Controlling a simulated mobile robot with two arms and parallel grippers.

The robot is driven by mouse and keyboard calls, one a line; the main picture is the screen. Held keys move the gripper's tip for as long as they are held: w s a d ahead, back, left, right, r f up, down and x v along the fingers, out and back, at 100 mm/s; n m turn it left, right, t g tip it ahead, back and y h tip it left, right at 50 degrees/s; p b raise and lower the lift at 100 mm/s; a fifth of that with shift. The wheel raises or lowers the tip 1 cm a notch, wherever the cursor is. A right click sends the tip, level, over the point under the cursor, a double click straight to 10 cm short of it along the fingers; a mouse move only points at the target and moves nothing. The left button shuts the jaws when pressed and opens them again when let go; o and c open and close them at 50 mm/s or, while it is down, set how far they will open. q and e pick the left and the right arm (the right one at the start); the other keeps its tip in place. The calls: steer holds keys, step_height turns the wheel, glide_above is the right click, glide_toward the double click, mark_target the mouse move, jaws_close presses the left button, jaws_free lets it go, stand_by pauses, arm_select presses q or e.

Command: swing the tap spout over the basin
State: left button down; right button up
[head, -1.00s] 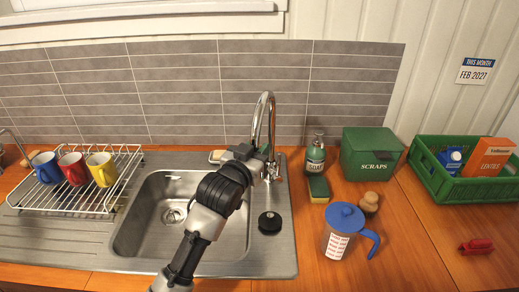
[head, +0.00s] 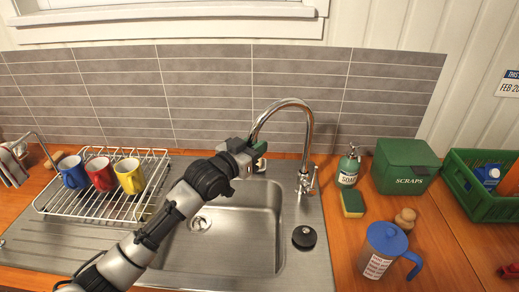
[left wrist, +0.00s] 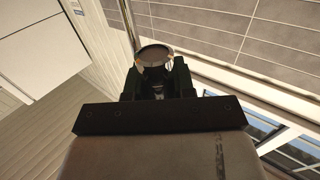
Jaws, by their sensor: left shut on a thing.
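The chrome tap (head: 305,140) stands behind the right side of the steel basin (head: 240,235). Its spout arches to the left, and its end appears above the basin's back edge in the head view. My left gripper (head: 254,151) is shut on the spout near its outlet end, with the arm reaching across the basin from the lower left. In the left wrist view, the round spout end (left wrist: 155,57) sits between the dark fingers of my left gripper (left wrist: 158,80). The fingers partly hide the outlet. My right gripper is not in view.
A dish rack (head: 105,190) with several mugs stands left of the basin. A black plug (head: 304,237), sponge (head: 352,204), soap bottle (head: 348,168), blue-lidded jug (head: 384,252) and green scraps box (head: 405,167) lie to the right. The tiled wall (head: 200,95) is close behind.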

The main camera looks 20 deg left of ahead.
arm_select(q)
steer(key=shift+w+a+b, duration=0.4)
steer(key=shift+w+a, duration=0.8)
steer(key=shift+w, duration=0.15)
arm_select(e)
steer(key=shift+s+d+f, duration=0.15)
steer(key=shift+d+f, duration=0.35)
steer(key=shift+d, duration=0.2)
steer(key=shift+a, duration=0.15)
arm_select(q)
steer(key=c, duration=1)
jaws_free()
steer(key=shift+w+d, duration=0.1)
steer(key=shift+o, duration=0.2)
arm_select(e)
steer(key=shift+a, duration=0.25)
arm_select(q)
steer(key=b+v, duration=0.3)
steer(key=v, duration=0.8)
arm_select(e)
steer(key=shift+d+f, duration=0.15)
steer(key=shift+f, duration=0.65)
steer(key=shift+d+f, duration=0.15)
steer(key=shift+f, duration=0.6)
